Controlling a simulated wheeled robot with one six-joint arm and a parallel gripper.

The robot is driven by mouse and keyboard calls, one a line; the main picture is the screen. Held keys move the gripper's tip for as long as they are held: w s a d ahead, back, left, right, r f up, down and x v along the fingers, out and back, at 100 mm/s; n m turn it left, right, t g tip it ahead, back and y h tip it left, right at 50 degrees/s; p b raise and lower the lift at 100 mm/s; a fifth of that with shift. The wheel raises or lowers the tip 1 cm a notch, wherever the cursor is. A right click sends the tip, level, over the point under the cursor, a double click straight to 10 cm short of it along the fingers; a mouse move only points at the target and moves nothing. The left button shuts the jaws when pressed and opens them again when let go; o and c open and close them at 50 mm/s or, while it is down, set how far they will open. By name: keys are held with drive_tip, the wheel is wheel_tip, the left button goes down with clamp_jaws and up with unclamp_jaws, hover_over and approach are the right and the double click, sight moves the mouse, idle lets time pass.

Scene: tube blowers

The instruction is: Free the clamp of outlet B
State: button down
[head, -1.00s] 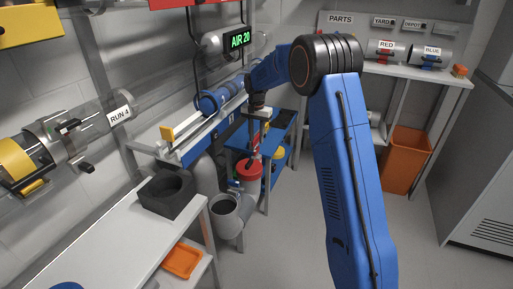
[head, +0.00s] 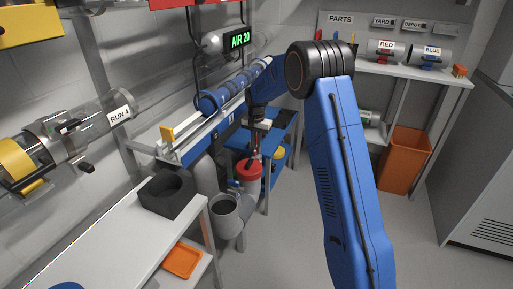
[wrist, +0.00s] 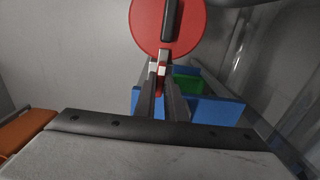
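My gripper (head: 255,158) points down beside the blue bench at the middle of the head view, just above a red-topped canister (head: 249,172). In the wrist view my gripper (wrist: 160,72) has its two fingers close together. A small red and white piece shows at the fingertips. I cannot tell whether it is held or only lies beyond them. A red disc with a black bar (wrist: 165,25) lies ahead of the fingertips, at the top of the wrist view. I cannot make out outlet B or its clamp for certain in either view.
A clear tube with a RUN 4 label (head: 119,116) runs along the left wall. A blue bench (head: 283,124) stands behind my gripper. A black holder (head: 167,194) sits on the white table. An orange bin (head: 405,160) stands at the right. The floor between is clear.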

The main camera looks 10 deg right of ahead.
drive_tip(key=shift+n, duration=0.4)
drive_tip(key=n, duration=1.7)
idle(0.6)
drive_tip(key=c, duration=1.8)
unclamp_jaws()
drive_tip(key=shift+r, duration=0.1)
